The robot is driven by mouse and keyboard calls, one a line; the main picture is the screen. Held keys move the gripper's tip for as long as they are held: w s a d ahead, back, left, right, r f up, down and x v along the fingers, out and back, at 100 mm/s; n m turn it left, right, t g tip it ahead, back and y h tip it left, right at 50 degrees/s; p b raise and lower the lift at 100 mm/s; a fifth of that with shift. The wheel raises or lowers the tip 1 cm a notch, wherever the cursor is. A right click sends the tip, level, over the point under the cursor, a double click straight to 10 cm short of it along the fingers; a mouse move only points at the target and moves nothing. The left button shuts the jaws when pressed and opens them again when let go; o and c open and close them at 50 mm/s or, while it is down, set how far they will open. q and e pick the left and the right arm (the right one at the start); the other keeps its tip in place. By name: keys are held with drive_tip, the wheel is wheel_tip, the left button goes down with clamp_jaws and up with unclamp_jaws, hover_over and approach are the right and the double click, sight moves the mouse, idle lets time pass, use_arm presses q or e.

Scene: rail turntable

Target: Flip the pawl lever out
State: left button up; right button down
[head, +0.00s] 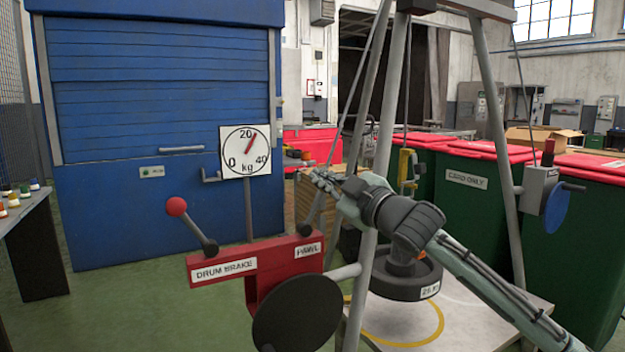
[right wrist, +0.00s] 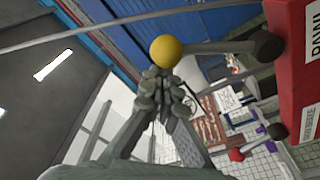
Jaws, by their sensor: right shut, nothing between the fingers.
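The pawl lever (head: 311,214) rises from its pivot on the red bracket (head: 225,265), beside the PAWL label (head: 308,251), and leans slightly right. Its top end is hidden behind my right gripper (head: 319,179) in the head view. In the right wrist view the lever's grey arm (right wrist: 212,47) runs from its dark pivot (right wrist: 266,45) to a yellow ball knob (right wrist: 165,51). My right gripper (right wrist: 160,78) is shut and empty, its fingertips right at the knob's near edge. I cannot tell whether they touch it. My left gripper is not in view.
The drum brake lever with a red knob (head: 176,206) stands left on the bracket. A dial gauge (head: 246,151) rises behind it. A dark round weight (head: 398,278) hangs between the grey frame legs (head: 494,120). Green bins (head: 470,215) stand at right.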

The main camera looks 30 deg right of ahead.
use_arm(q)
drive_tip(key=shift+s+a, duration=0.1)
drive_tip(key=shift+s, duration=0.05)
use_arm(e)
drive_tip(key=shift+d+f+m, duration=0.1)
drive_tip(key=shift+d+m, duration=0.3)
drive_tip(key=shift+m, duration=0.1)
